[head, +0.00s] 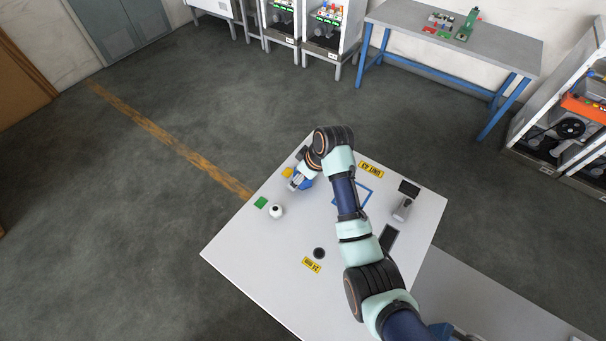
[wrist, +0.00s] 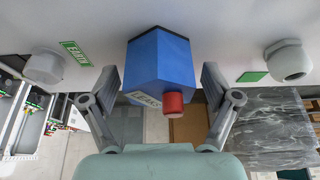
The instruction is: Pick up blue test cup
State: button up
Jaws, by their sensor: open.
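The blue test cup (wrist: 160,60) is a faceted blue body with a white lettered label and a red knob (wrist: 173,104) on it. In the wrist view it sits at the middle, between the two fingers of my gripper (wrist: 158,78). The fingers are open, one on each side, with a visible gap to the cup. In the head view the blue cup (head: 305,185) shows only in part beside my gripper (head: 298,180), near the far left edge of the white table. My wrist hides the rest of it.
A white round object (head: 277,211) stands beside a green patch (head: 261,202) on the white table (head: 255,255). A grey cylindrical object (head: 402,209) lies at the right. A blue square outline (head: 366,200) marks the middle. The table's front left is mostly clear.

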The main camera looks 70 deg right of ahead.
jog(key=c, duration=1.5)
jog(key=shift+o, duration=0.2)
notch_tip(320, 180, up, 10)
jog(key=shift+r+b, duration=0.1)
jog(key=shift+b, duration=0.55)
